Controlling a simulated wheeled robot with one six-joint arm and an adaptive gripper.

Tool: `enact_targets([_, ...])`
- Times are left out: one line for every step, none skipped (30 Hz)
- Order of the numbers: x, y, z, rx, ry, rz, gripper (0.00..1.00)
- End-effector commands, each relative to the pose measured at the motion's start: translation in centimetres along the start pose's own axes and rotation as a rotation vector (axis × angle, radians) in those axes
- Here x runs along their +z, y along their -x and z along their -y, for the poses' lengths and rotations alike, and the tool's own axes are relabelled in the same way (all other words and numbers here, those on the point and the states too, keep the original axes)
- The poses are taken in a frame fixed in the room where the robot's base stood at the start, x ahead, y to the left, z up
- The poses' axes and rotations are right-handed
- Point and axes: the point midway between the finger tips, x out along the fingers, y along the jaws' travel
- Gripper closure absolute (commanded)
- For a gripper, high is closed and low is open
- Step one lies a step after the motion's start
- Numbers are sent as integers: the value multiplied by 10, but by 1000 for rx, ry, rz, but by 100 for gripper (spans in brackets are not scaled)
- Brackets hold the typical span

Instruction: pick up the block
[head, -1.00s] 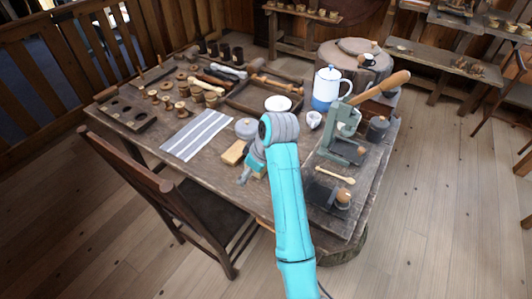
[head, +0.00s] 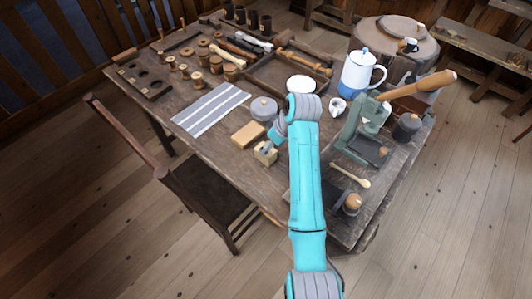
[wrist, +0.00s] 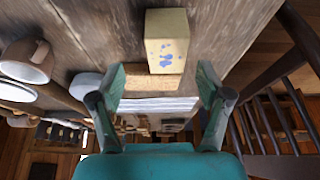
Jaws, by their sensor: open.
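The block (wrist: 166,45) is a small pale wooden block with blue marks on one face. In the wrist view it stands at the top centre, ahead of and between my two fingers, with a gap on each side. In the head view the block (head: 265,156) sits near the table's front edge, partly hidden by my gripper (head: 270,146). My gripper (wrist: 161,72) is open, with its teal fingers spread and nothing held between them.
A flat wooden piece (head: 249,134) lies beside the block. A grey lidded pot (head: 263,108) and a striped cloth (head: 210,109) are near. A green press (head: 363,128) stands right on the table (head: 225,150). A chair (head: 205,190) is at the front.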

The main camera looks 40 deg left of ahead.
Motion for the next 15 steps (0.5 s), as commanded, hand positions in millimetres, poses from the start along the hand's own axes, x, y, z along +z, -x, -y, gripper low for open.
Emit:
enact_targets([1,-4,2,-2,0,2,23])
enact_targets([1,-8,3,-2,0,2,23])
enact_targets([1,-13,4,-2,0,2,23])
enact_targets([1,-17,5,-2,1,2,23])
enact_targets([2,-22,7,-3,1,3,23])
enact_targets([2,-28,8,-3,1,3,23])
enact_targets([2,-32,9,-2,1,3,23])
enact_targets([2,-35,9,-2,0,3,23])
enact_targets([2,-40,8,-2,0,2,23])
enact_targets([1,-43,8,-1,0,2,23])
enact_targets([1,-45,8,-1,0,2,23])
enact_targets([2,-48,8,-1,0,2,23])
enact_targets([2,-49,8,-1,-1,2,23])
enact_targets([2,-50,8,0,-1,1,23])
enact_targets([1,-51,8,0,-1,1,23])
